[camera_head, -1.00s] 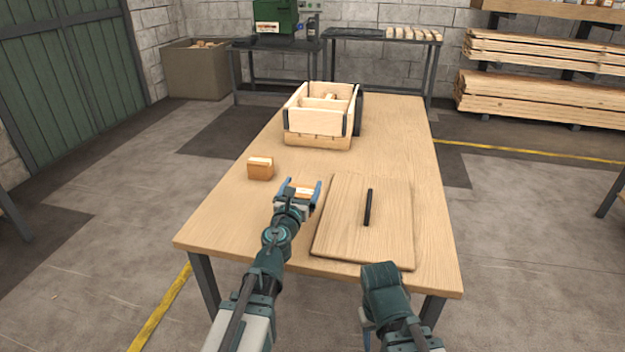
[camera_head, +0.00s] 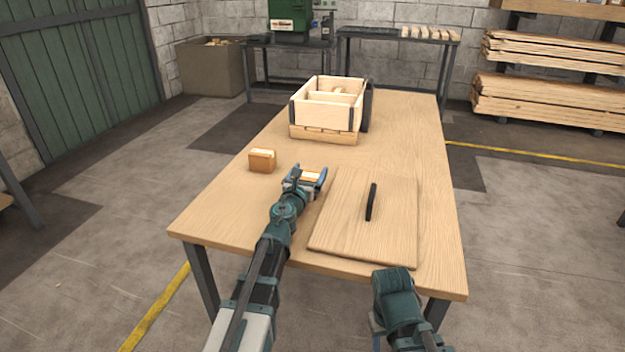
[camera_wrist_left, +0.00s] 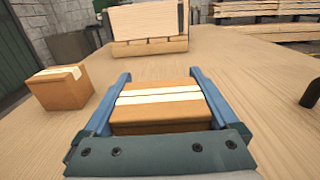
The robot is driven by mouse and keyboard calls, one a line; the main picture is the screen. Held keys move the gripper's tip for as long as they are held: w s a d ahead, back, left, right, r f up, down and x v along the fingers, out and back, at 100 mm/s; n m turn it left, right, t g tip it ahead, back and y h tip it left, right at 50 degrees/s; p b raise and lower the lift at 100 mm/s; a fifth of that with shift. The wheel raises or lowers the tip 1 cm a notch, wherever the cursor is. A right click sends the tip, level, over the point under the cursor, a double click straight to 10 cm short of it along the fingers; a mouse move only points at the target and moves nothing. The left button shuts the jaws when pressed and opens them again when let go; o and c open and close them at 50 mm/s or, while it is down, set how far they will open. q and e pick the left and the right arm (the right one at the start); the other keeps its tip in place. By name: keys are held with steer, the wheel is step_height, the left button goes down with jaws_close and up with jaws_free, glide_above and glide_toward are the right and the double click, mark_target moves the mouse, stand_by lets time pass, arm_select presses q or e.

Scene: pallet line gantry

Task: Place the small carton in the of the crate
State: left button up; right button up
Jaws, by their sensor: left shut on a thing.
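My left gripper (camera_head: 308,178) is shut on a small orange-brown carton (camera_wrist_left: 160,104) with pale tape across its top; the carton sits between the blue fingers in the left wrist view. A second carton (camera_head: 262,160) with pale tape stands on the table to the left of the gripper; it also shows in the left wrist view (camera_wrist_left: 60,90). The open wooden crate (camera_head: 325,117) stands on slats farther back, with a divider and something small inside. The crate's front shows in the left wrist view (camera_wrist_left: 146,25). My right arm is at the lower right; its gripper is not clearly seen.
A wooden lid-like board (camera_head: 365,220) with a black handle (camera_head: 371,202) lies at the table's front right, beside my left gripper. A dark panel stands against the crate's right side. The table (camera_head: 410,140) is clear between gripper and crate.

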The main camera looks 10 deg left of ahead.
arm_select(q)
steer(key=shift+f, duration=0.2)
steer(key=o, duration=1.3)
steer(key=shift+f, duration=0.1)
steer(key=shift+c, duration=0.2)
steer(key=shift+o, duration=0.4)
